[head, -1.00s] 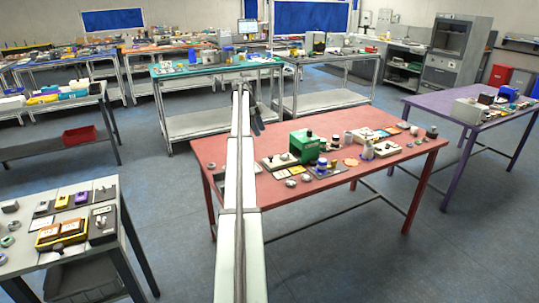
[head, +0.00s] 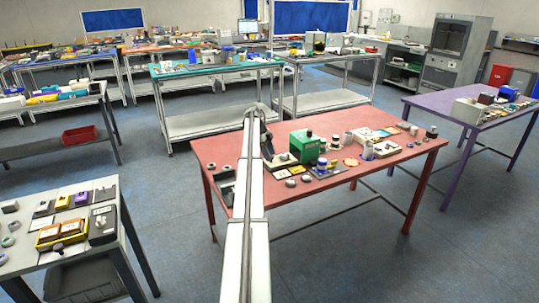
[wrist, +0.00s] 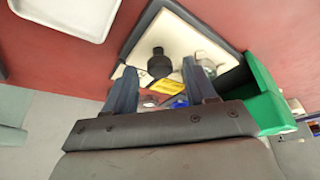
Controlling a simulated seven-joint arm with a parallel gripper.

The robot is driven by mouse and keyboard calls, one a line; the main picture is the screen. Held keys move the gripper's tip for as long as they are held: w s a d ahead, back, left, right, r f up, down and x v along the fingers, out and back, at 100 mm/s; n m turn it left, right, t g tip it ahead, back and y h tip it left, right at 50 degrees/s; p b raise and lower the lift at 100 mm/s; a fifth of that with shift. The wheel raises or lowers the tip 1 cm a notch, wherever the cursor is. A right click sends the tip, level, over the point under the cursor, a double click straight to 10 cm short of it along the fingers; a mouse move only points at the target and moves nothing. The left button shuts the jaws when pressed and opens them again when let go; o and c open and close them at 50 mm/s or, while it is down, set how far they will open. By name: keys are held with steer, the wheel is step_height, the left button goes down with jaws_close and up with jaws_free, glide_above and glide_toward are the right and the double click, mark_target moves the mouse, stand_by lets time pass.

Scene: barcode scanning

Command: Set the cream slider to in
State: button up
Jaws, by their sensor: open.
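A cream panel (wrist: 190,35) with a dark border lies on the red table in the wrist view. A black round knob (wrist: 158,62) stands on it, beside a yellow label (wrist: 168,86) with dark marks. I cannot tell which marked position the control is at. My gripper (wrist: 158,68) is open, its two fingers on either side of the knob in the picture, with no contact visible.
A green box (wrist: 265,95) stands close to the right finger; it also shows in the head view (head: 304,146). A white tray (wrist: 68,14) lies at upper left in the wrist view.

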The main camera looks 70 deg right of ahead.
steer(key=shift+s+f, duration=0.1)
steer(key=shift+f, duration=0.15)
steer(key=shift+c, duration=0.3)
jaws_close()
